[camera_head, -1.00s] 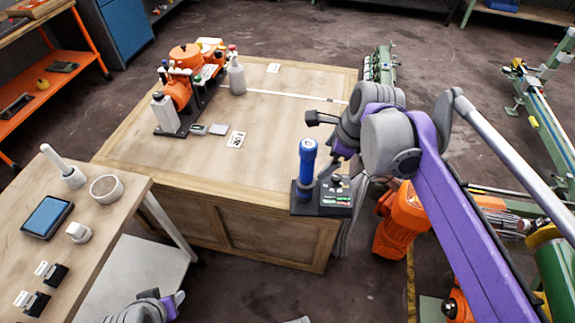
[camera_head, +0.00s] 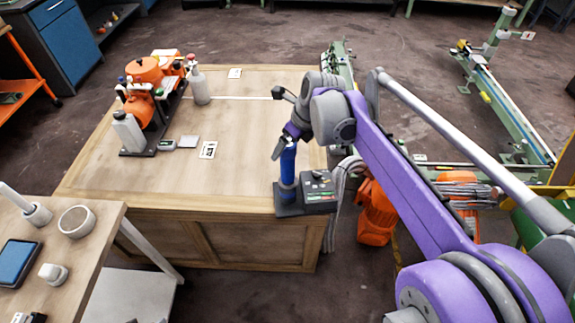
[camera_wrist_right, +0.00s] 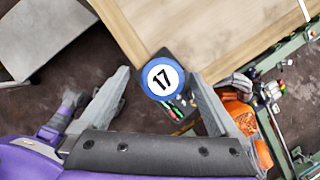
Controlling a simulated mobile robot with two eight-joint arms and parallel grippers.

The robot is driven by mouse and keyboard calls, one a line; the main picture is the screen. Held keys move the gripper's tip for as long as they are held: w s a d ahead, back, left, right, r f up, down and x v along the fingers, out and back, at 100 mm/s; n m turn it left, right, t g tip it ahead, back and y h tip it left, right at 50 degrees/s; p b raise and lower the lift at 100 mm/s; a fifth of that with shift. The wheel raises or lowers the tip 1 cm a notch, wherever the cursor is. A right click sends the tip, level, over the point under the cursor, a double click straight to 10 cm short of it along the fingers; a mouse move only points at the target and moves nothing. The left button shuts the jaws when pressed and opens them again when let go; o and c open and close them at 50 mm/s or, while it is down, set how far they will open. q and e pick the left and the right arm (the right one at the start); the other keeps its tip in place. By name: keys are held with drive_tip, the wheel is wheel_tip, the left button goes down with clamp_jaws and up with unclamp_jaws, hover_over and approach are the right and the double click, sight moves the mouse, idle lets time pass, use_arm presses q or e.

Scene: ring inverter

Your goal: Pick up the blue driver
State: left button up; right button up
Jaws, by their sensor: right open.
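The blue driver (camera_head: 288,168) stands upright in a black stand (camera_head: 290,210) at the near right corner of the wooden worktable. The right wrist view shows the driver from above, its round blue top (camera_wrist_right: 162,79) with a white disc marked 17. My right gripper (camera_head: 282,146) is just above the driver's top and points down. In the wrist view its two fingers (camera_wrist_right: 160,76) are spread wide, with the driver top between them in the picture and the right finger close to it. A purple and grey part of my left arm shows small at the wrist view's left; its jaws cannot be made out.
The worktable (camera_head: 240,135) is mostly clear in the middle. An orange device and white bottles (camera_head: 130,130) on a black tray stand at its far left. A side table (camera_head: 105,220) with a phone is at lower left. An orange machine (camera_head: 375,210) stands right of the worktable.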

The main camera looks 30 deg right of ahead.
sight(288, 167)
drive_tip(key=x, duration=0.3)
drive_tip(key=shift+w+f, duration=0.2)
drive_tip(key=shift+f, duration=0.1)
clamp_jaws()
